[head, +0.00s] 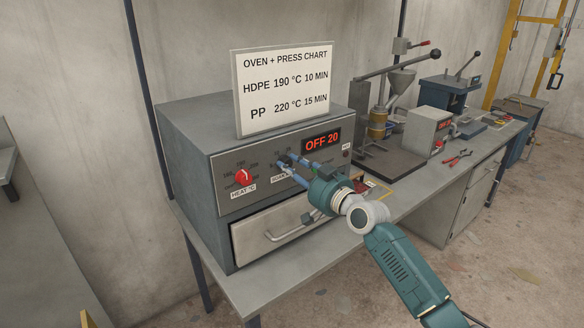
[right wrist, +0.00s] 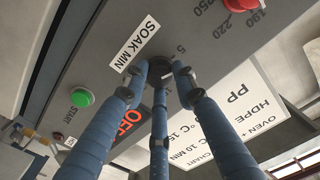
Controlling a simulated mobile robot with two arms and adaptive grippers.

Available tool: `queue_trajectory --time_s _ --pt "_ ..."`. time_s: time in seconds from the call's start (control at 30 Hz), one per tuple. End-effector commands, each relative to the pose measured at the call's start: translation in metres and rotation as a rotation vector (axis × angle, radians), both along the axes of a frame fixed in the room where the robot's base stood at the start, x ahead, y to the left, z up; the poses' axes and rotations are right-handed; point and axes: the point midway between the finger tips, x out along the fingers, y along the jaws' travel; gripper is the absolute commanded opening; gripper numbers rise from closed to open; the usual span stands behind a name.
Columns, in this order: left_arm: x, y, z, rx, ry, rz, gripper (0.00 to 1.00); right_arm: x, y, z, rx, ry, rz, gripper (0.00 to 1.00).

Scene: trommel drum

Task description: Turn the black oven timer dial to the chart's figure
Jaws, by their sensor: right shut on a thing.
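The black timer dial (right wrist: 159,70) sits above the SOAK MIN label (right wrist: 135,45) on the oven front. In the right wrist view the three blue fingers of my right gripper (right wrist: 160,78) close around the dial, so most of it and its pointer are hidden. In the head view my right gripper (head: 284,161) covers the dial. The chart (head: 286,86) stands on the oven (head: 190,150) and reads HDPE 190 °C 10 MIN and PP 220 °C 15 MIN. My left gripper is out of view.
A red heat knob (head: 243,177) is left of the dial. A green START button (right wrist: 82,97) shows in the right wrist view. The oven drawer (head: 270,232) with its handle is below. A lever press (head: 378,125) and red pliers (head: 457,157) are on the bench to the right.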

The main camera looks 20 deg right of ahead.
Motion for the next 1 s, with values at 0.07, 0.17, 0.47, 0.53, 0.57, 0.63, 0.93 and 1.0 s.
queue_trajectory --time_s 0.07,0.17,0.47,0.53,0.57,0.63,0.93,1.0 --pt "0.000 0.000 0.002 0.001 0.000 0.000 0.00 0.000 -0.001 0.004 0.073 0.020 -0.001 0.01" --pt "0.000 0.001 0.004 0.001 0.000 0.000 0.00 0.001 -0.001 0.005 0.164 0.052 -0.003 0.01" --pt "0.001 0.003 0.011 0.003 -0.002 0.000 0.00 0.001 -0.002 0.005 0.418 0.143 -0.002 0.01" --pt "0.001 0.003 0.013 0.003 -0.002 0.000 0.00 0.001 -0.002 0.005 0.468 0.161 -0.002 0.01" --pt "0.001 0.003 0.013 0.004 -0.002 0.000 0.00 0.001 -0.002 0.005 0.487 0.167 -0.002 0.01" --pt "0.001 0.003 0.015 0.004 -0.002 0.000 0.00 0.001 -0.002 0.005 0.531 0.182 -0.002 0.01" --pt "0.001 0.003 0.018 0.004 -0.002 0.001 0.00 0.001 -0.003 0.005 0.654 0.226 -0.003 0.01" --pt "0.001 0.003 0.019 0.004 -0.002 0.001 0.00 0.001 -0.003 0.005 0.668 0.231 -0.003 0.01"
